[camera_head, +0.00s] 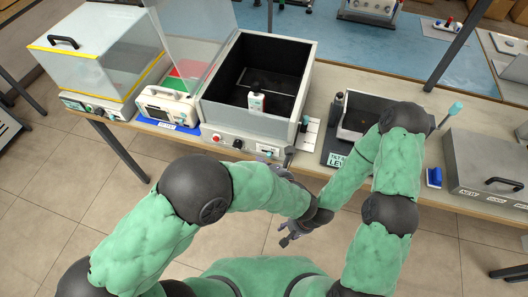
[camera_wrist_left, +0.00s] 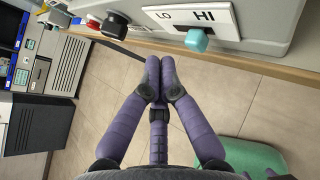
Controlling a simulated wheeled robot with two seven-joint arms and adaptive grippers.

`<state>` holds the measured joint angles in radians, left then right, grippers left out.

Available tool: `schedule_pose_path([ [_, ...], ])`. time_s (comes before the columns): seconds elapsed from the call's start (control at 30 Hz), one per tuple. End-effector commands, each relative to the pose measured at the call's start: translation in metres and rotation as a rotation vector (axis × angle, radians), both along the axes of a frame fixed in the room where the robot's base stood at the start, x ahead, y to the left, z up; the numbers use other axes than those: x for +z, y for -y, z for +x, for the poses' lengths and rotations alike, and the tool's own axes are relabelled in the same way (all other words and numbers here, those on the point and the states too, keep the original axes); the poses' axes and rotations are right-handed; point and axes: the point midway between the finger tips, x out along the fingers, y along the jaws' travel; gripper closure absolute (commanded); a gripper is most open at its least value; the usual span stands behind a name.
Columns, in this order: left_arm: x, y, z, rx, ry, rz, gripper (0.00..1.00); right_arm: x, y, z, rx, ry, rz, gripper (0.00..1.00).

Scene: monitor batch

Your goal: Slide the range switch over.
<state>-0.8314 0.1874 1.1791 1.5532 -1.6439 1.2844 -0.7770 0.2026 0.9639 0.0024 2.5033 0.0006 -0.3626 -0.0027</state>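The range switch (camera_wrist_left: 196,40) has a teal knob on a white plate (camera_wrist_left: 222,22) marked LO and HI. In the left wrist view its knob sits by the HI end, to the right of LO. In the head view the plate (camera_head: 268,149) is small on the front panel of the grey open box, and the knob's position is unclear. My left gripper (camera_wrist_left: 160,62) has its fingertips together with nothing between them, below and left of the knob and apart from it. My right gripper (camera_head: 288,239) hangs low in front of the bench; its finger gap is unclear.
A red button (camera_wrist_left: 79,21) and black knob (camera_wrist_left: 115,24) sit left of the switch plate. The bench edge (camera_wrist_left: 260,68) runs just below the panel. A device with a lever (camera_head: 450,113) stands to the right in the head view. Open floor lies in front.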

Motion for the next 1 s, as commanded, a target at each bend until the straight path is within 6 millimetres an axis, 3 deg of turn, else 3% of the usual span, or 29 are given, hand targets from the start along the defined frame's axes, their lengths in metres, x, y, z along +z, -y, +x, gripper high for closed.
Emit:
schedule_pose_path([
  [0.6, 0.01, -0.013, -0.039, -0.001, 0.0, 0.001, 1.0, 0.022, 0.0, 0.0, 0.0, 0.0, 0.0, 0.6],
  [1.0, 0.009, -0.015, -0.042, 0.001, 0.001, 0.001, 1.0, 0.023, 0.0, 0.0, 0.0, 0.0, 0.0, 0.6],
])
